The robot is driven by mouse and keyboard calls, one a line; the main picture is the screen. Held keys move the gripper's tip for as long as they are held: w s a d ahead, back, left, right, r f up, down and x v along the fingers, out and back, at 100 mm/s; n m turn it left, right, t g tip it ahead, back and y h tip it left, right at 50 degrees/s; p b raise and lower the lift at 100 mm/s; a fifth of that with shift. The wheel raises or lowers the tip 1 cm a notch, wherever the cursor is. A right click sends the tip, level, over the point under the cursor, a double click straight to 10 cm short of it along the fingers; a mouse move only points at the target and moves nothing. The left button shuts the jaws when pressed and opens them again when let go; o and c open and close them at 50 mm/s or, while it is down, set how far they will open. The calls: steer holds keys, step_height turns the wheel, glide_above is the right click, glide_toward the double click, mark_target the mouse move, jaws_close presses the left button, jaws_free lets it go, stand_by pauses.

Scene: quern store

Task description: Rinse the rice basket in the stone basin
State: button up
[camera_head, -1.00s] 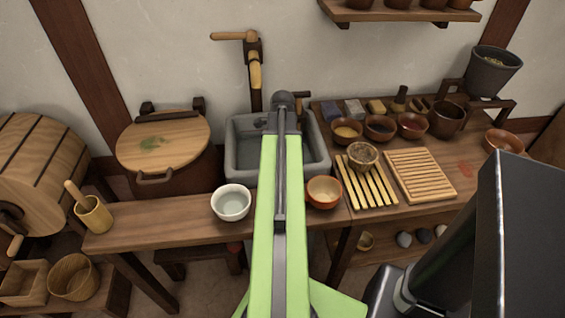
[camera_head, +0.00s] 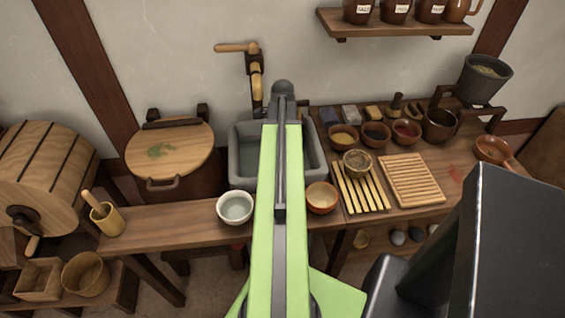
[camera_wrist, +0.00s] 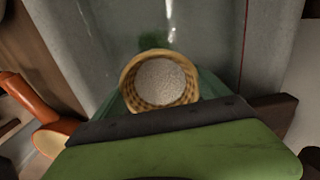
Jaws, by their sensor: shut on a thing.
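The rice basket (camera_wrist: 158,84), a small round woven basket with pale grain inside, is in the wrist view. My gripper (camera_wrist: 163,94) is shut on it, with greenish fingers at its sides. The basket is upright and over the stone basin (camera_wrist: 215,45), whose grey wall and wet, shiny inside show around it. I cannot tell whether the basket touches the water. In the head view the basin (camera_head: 240,160) stands behind the bench, and my green arm hides its middle, my gripper and the basket.
A crank-handled wooden post (camera_head: 256,80) rises behind the basin. A white bowl (camera_head: 235,207) and a brown bowl (camera_head: 321,198) stand in front. To the right are a slatted rack (camera_head: 372,200) with a filled bowl (camera_head: 357,165) and several small bowls. A lidded tub (camera_head: 170,155) stands left.

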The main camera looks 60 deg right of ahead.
steer(key=shift+r+p, duration=3.45)
steer(key=shift+r, duration=0.35)
step_height(320, 180, up, 4)
steer(key=p, duration=0.4)
steer(key=shift+s, duration=0.1)
